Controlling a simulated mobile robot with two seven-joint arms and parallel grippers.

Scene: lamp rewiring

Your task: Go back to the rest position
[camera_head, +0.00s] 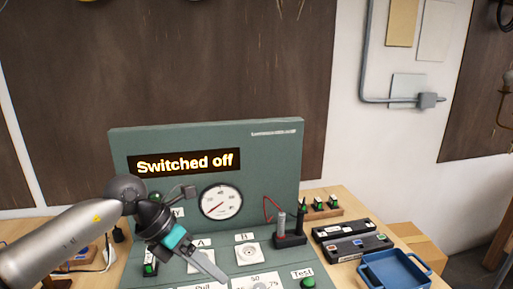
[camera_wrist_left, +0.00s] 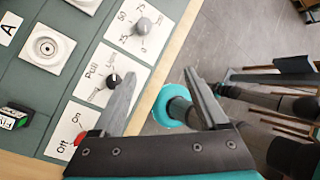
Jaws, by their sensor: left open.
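The green test panel (camera_head: 285,150) stands on the bench, and its sign (camera_head: 185,162) reads "Switched off". The Pull/Light knob (camera_wrist_left: 113,80) shows beside one finger, and the red switch (camera_wrist_left: 80,138) marked On and Off lies near the gripper's base. My right gripper cannot be made out.
A probe stand (camera_head: 290,241) with a red wire stands by the panel. A cardboard box (camera_head: 420,245) is behind. In the wrist view, the bench edge (camera_wrist_left: 165,75) borders open floor.

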